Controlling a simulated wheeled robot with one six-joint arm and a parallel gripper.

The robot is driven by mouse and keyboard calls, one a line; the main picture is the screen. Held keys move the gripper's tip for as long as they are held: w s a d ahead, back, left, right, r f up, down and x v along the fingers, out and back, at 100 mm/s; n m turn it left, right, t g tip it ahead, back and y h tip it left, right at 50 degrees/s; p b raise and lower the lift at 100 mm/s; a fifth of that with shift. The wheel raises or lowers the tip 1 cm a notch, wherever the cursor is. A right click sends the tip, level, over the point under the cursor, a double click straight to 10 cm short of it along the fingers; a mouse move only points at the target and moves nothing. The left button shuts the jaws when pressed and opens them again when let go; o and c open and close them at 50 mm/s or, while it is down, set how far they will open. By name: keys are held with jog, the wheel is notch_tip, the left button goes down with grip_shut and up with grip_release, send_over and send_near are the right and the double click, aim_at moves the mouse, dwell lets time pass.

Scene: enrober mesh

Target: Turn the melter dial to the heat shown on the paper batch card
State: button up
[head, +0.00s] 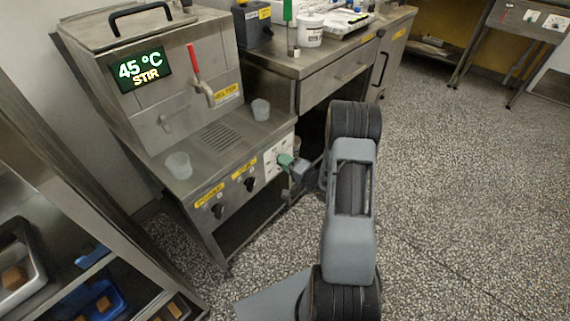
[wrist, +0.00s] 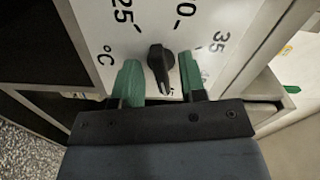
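The black melter dial (wrist: 161,66) sits on a white scale plate (wrist: 95,25) in the wrist view. The numbers 25 and 35 and a °C mark are legible; another number is partly cut off. The dial's pale pointer mark faces the bottom of the picture. My gripper (wrist: 162,80) has its green fingers on either side of the dial, with narrow gaps; it looks open. In the head view my gripper (head: 289,162) is at the white plate (head: 271,166) and hides the dial. The melter display (head: 140,69) reads 45 °C STIR. I cannot make out a batch card.
Two other black knobs, a left one (head: 218,211) and a right one (head: 250,184), sit under yellow labels on the same front panel. A red-handled tap (head: 196,70) is above. Speckled floor (head: 450,200) lies open at right.

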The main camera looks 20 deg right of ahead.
jog(key=shift+w+a, duration=0.1)
jog(key=shift+w, duration=0.05)
grip_shut()
dwell(0.4)
